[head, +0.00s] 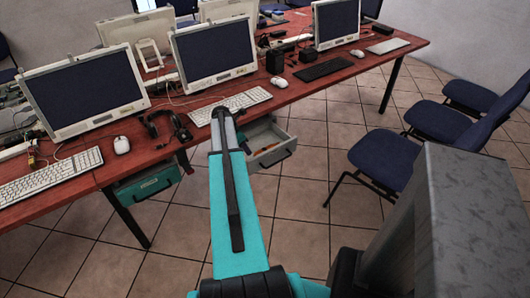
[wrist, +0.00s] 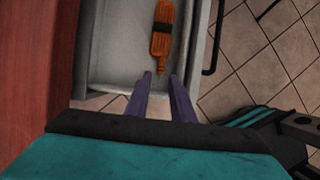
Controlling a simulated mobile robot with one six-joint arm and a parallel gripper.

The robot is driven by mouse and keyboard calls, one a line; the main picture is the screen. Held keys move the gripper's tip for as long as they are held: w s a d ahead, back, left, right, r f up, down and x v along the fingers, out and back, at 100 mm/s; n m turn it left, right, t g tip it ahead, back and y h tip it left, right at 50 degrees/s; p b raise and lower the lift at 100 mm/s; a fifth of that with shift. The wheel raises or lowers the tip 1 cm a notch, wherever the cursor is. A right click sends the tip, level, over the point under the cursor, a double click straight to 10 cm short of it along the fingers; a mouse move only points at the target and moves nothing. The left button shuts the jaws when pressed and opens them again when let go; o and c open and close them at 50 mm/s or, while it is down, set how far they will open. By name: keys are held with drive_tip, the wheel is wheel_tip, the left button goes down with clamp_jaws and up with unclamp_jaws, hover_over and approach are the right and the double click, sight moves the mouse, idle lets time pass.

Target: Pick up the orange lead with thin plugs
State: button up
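The orange lead (wrist: 163,38) lies in the open drawer (wrist: 116,72), bundled lengthwise with a dark band around its middle. A narrow end points toward the bottom of the wrist view. My gripper (wrist: 160,76) shows in the wrist view as two dark fingers with a gap between them, open and empty. The fingertips are over the near part of the drawer, just short of the lead and apart from it. In the head view my arm partly covers the drawer (head: 291,140), and a small orange spot shows inside it.
The red desk (head: 190,152) runs along the drawer's left side in the wrist view. On it stand several monitors (head: 214,52), keyboards and loose cables. A black drawer handle (head: 272,156) sticks out in front. Blue chairs (head: 388,158) stand to the right, with tiled floor between.

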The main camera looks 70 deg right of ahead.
drive_tip(key=shift+x, duration=1)
drive_tip(key=shift+f, duration=0.1)
drive_tip(key=shift+p+x, duration=0.8)
drive_tip(key=shift+x, duration=1.75)
drive_tip(key=shift+s+a, duration=0.1)
drive_tip(key=shift+c, duration=0.4)
clamp_jaws()
